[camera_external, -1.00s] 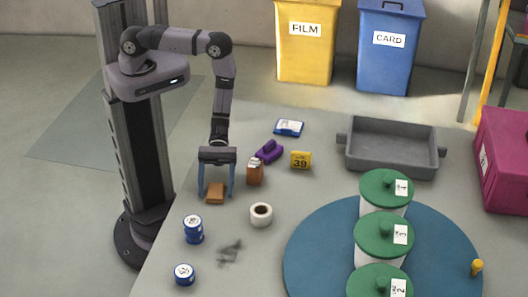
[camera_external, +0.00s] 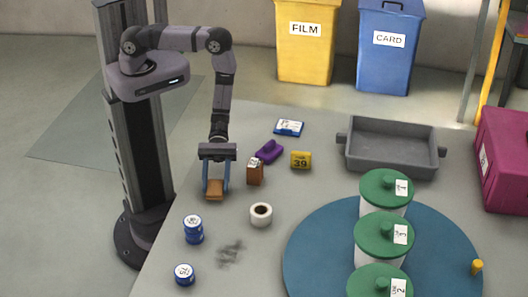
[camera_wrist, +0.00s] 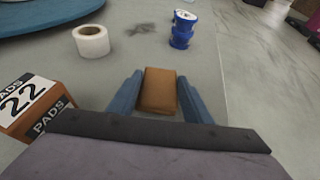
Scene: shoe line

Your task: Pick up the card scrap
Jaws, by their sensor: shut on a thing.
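The card scrap is a small orange-brown block (camera_external: 214,196) on the grey table near its left edge. It also shows in the wrist view (camera_wrist: 158,91), between the two blue fingers. My gripper (camera_external: 216,187) points down over it in the external view, with its fingers closed in on the block's two sides. In the wrist view my gripper (camera_wrist: 159,100) has a finger along each side of the block. The block appears at table height; I cannot tell whether it is clear of the surface.
A brown pads box (camera_external: 255,171) stands close to the right of my gripper. A white tape roll (camera_external: 261,214), blue tins (camera_external: 193,229), a purple object (camera_external: 269,151) and a yellow 39 tag (camera_external: 301,160) lie around. A grey tray (camera_external: 391,146) and green-lidded tubs (camera_external: 384,226) are farther right.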

